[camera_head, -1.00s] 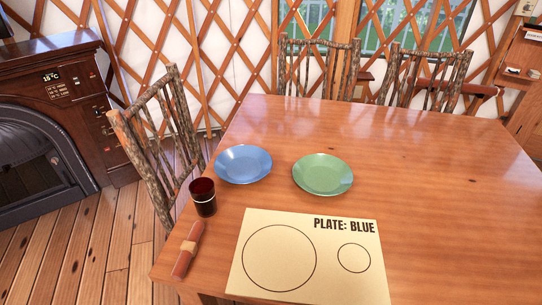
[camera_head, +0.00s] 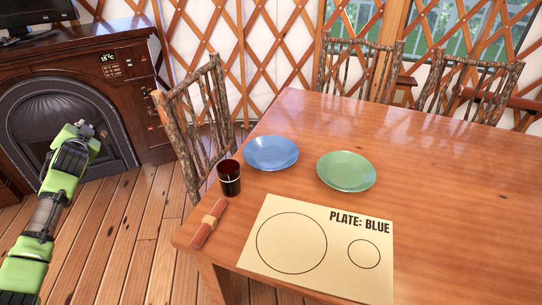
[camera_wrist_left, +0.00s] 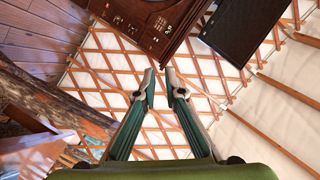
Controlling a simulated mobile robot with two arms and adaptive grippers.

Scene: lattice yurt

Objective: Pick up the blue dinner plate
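The blue dinner plate (camera_head: 271,152) lies flat on the wooden table, near its left edge. A green plate (camera_head: 346,171) lies to its right, a small gap apart. A cream placemat (camera_head: 343,250) printed "PLATE: BLUE" with a large and a small circle lies at the table's front, with both circles empty. My left gripper (camera_head: 88,131) is raised at the left, in front of the fireplace and well away from the plates. In the left wrist view the gripper (camera_wrist_left: 160,72) has its fingertips apart with nothing between them. My right gripper is out of view.
A dark red glass (camera_head: 229,178) stands just left of the blue plate. A rolled napkin (camera_head: 208,223) lies by the left edge. A branch-built chair (camera_head: 196,120) stands at the table's left side. The table's right side is clear.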

